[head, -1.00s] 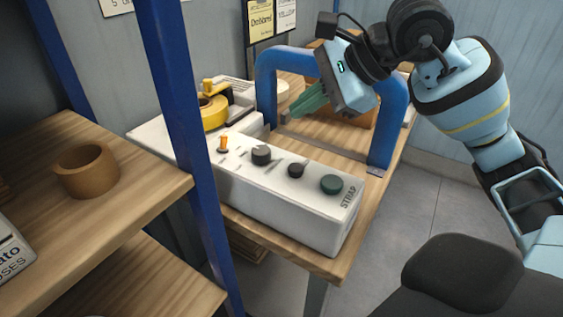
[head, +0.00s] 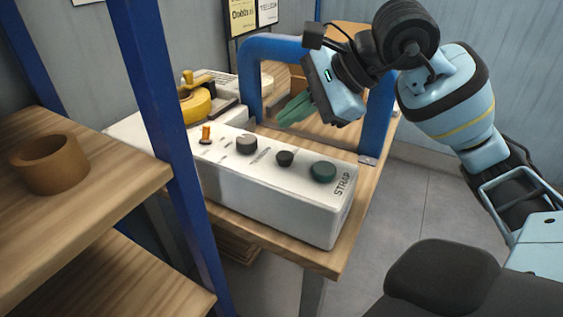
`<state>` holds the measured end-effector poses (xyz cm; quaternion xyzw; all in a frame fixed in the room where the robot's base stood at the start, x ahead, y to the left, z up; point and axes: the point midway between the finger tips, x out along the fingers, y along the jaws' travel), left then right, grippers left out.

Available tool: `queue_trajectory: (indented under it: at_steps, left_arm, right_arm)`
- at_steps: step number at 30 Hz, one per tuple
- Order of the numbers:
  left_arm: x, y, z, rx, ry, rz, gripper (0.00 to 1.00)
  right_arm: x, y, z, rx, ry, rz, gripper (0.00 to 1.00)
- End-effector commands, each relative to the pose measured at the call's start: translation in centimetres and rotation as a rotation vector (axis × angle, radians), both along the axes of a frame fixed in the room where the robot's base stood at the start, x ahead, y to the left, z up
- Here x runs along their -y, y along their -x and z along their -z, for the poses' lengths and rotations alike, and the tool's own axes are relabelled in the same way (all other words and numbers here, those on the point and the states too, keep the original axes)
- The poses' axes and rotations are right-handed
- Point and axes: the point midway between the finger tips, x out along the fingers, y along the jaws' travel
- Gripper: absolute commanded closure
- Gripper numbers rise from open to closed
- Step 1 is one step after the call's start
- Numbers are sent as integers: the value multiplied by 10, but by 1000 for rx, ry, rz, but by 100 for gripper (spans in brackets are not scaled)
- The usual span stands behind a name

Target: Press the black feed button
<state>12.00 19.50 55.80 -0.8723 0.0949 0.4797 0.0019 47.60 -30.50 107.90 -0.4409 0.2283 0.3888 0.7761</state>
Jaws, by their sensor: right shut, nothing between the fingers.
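A white control box (head: 270,195) stands on the wooden bench, with "STRAP" printed at its right end. My right gripper (head: 284,119) has green fingers, shut and empty. Any label by the black button is too small to read. My left gripper is not in view.
The blue arch (head: 250,85) rises behind the box. A yellow tape dispenser (head: 196,104) sits at the back left. A blue shelf post (head: 163,120) and wooden shelf (head: 90,195) with a brown ring-shaped cup (head: 49,167) stand at left. Open floor (head: 400,215) lies to the right.

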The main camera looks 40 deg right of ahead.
Motion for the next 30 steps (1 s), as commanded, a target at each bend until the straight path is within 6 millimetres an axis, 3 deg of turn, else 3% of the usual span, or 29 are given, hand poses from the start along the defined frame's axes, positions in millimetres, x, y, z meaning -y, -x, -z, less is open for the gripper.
queue_trajectory:
  at_steps: [3, 9, 30]
  left_arm:
    - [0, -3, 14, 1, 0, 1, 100]
    - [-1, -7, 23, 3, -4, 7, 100]
    - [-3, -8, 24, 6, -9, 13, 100]
  right_arm:
    - [0, 0, 21, -5, 0, 0, 100]
    - [0, 0, 37, -3, 0, 1, 100]
    - [0, 0, 38, 1, 0, 1, 100]
